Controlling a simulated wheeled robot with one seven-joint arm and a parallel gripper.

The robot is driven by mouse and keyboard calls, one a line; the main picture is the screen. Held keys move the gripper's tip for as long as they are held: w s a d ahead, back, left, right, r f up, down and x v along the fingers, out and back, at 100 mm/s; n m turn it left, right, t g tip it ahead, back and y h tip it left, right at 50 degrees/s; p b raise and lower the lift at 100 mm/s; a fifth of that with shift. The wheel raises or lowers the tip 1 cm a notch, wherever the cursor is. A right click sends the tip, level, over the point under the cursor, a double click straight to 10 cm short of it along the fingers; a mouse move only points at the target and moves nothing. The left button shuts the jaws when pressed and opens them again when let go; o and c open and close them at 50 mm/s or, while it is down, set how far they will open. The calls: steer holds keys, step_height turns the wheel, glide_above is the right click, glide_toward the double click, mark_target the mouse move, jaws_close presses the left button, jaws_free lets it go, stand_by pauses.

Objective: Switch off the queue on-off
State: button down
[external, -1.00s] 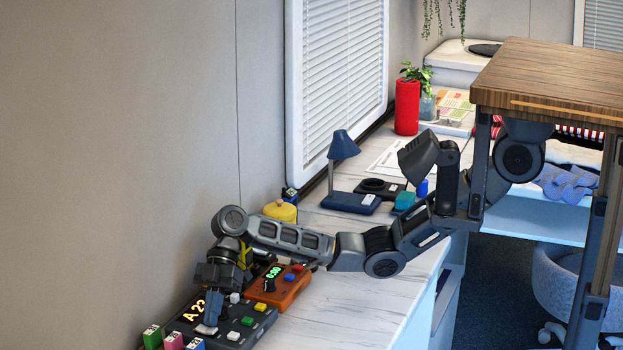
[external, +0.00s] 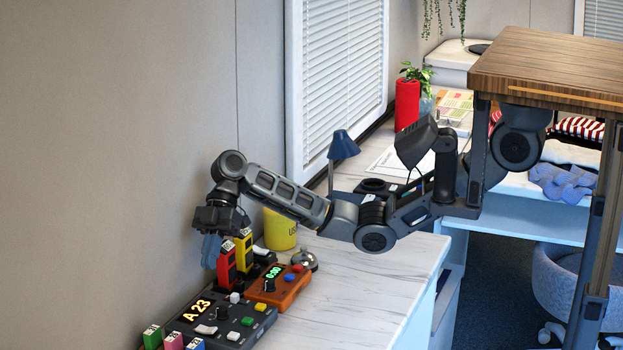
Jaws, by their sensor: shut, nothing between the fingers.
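The queue console (external: 222,327) is a dark box with a lit amber "A 23" display (external: 196,310). It stands on the counter at the lower left of the external view. A white switch (external: 206,330) sits on its top just below the display, beside a black knob (external: 222,313) and white, green and yellow buttons. I cannot tell which way the switch is tipped. My gripper (external: 210,252) is shut and empty, pointing down. It is above and behind the console, apart from it, close to the red holder.
An orange timer (external: 281,287) showing "0:00" stands right behind the console. Small coloured blocks (external: 173,341) line the console's left. The counter's right side is clear.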

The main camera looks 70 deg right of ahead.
steer(key=shift+w+d+r, duration=0.1)
steer(key=shift+d+r, duration=0.2)
steer(key=shift+w+r+m+g+p, duration=0.1)
steer(key=shift+w+m+g+p, duration=0.1)
steer(key=shift+m+g+p, duration=0.55)
steer(key=shift+n, duration=0.25)
glide_toward(211, 330)
steer(key=a, duration=0.3)
steer(key=shift+w+a+r, duration=0.1)
steer(key=shift+w+a, duration=0.1)
steer(key=shift+a, duration=0.05)
steer(key=f, duration=0.1)
steer(key=s+f, duration=0.1)
steer(key=f, duration=0.1)
steer(key=shift+a, duration=0.25)
steer(key=shift+s+f, duration=0.25)
steer(key=shift+f, duration=0.4)
